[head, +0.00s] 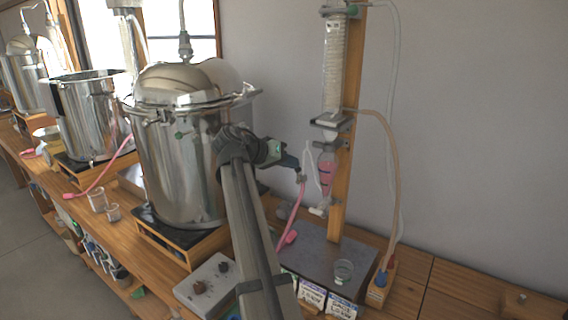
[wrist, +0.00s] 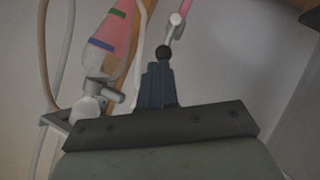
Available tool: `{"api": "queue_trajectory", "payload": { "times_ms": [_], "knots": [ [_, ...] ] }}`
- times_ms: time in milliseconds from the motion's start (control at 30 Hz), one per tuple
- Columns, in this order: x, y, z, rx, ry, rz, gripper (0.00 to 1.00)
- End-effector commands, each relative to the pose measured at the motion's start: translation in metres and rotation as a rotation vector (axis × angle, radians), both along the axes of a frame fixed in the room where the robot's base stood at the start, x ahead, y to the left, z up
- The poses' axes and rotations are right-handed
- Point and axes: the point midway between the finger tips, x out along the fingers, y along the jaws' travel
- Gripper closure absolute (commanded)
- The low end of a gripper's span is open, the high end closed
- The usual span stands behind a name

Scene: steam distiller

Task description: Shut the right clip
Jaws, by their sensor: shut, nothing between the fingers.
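The steel pot (head: 180,165) stands at centre left with its domed lid (head: 175,84) on. A metal clip (head: 245,92), which I take for the right clip, sticks outward from the rim's right side; I cannot tell its exact lever position. My gripper (head: 297,163) is shut and empty, below and right of that clip, apart from it, pointing toward the glass funnel. The clip does not show in the wrist view.
A glass funnel with pink liquid (head: 327,172) hangs on a wooden post (head: 345,190) right of my gripper. A pink hose (head: 293,220) hangs beneath the fingers. A control box (head: 205,285) sits in front.

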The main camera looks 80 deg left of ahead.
Motion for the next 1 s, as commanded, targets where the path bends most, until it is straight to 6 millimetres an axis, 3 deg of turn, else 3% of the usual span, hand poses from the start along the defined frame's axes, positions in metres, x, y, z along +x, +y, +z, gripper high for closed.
{"api": "queue_trajectory", "payload": {
  "times_ms": [700, 1000],
  "knots": [
    [0.030, -0.030, -0.004, 0.391, 0.392, -0.001, 1.00],
    [0.028, -0.027, -0.002, 0.385, 0.385, 0.000, 1.00]
  ]
}}
